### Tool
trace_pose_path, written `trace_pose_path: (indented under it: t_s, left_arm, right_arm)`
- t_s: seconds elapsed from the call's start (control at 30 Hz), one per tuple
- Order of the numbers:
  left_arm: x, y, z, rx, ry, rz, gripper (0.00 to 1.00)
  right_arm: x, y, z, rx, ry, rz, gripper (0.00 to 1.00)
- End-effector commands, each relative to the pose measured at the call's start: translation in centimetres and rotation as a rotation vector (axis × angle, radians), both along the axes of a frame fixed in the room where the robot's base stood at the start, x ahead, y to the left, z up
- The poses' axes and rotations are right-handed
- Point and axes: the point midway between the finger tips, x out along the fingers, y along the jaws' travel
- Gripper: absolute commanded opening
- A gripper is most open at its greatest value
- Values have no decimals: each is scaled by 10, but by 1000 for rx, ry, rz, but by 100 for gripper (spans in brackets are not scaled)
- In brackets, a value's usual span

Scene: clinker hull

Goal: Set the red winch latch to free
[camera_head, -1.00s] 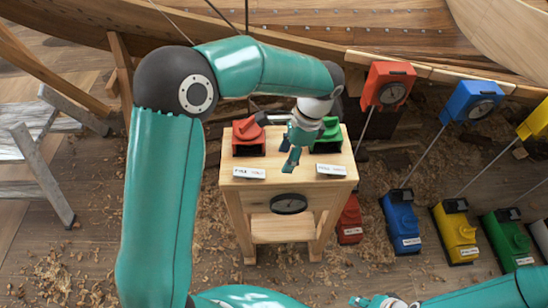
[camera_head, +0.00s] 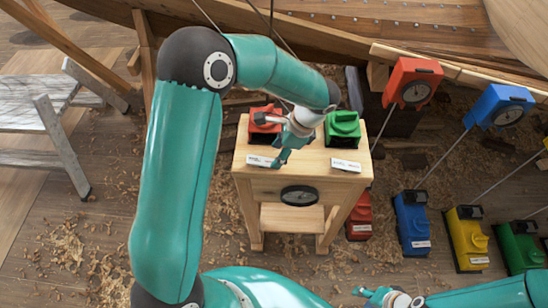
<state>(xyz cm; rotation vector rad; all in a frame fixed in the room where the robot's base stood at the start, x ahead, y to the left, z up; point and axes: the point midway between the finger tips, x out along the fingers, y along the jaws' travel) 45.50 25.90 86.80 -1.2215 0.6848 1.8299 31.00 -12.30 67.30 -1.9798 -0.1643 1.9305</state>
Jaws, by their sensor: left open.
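A red winch box (camera_head: 258,133) stands on the left of a small wooden stand's top, beside a green box (camera_head: 343,126). A short grey bar with a dark end lies across the red box's top; I cannot tell if it is its latch. My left gripper (camera_head: 283,151) is open, pointing down just right of the red box and partly covering it. I cannot tell if they touch. Another red winch (camera_head: 359,222) sits on the floor right of the stand; its latch is not clear. My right gripper (camera_head: 368,295) is low at the bottom edge, away from the stand.
The wooden stand (camera_head: 250,181) has two white labels and a black dial (camera_head: 299,195). Blue (camera_head: 411,220), yellow (camera_head: 467,237) and green (camera_head: 520,245) winches line the floor at right, with thin rods rising to gauges. The hull runs behind; a trestle (camera_head: 60,140) stands left.

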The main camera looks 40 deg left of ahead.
Motion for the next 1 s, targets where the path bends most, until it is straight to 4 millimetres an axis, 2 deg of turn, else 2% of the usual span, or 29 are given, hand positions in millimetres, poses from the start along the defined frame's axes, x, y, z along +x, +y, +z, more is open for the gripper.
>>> trace_pose_path:
  t_s: [0.1, 0.23, 0.63, 0.93, 0.97, 1.0]
  left_arm:
    - [-5, 6, -17, 0, 4, 0, 56]
    - [-7, 10, -28, 0, 2, 0, 56]
    - [-7, 11, -34, -1, 0, -1, 55]
    - [-7, 11, -33, -1, 0, -1, 5]
    - [-7, 11, -33, -1, 0, -1, 0]
    - [-8, 8, -33, -1, 0, -1, 0]
  right_arm:
    - [0, 0, 1, 0, 0, 0, 40]
    - [0, 0, 2, 0, 0, 0, 40]
    - [0, 0, 2, 0, 0, 0, 40]
    - [0, 0, 2, 0, 0, 0, 40]
    - [0, 0, 2, 0, 0, 0, 40]
    - [0, 0, 2, 0, -1, -1, 40]
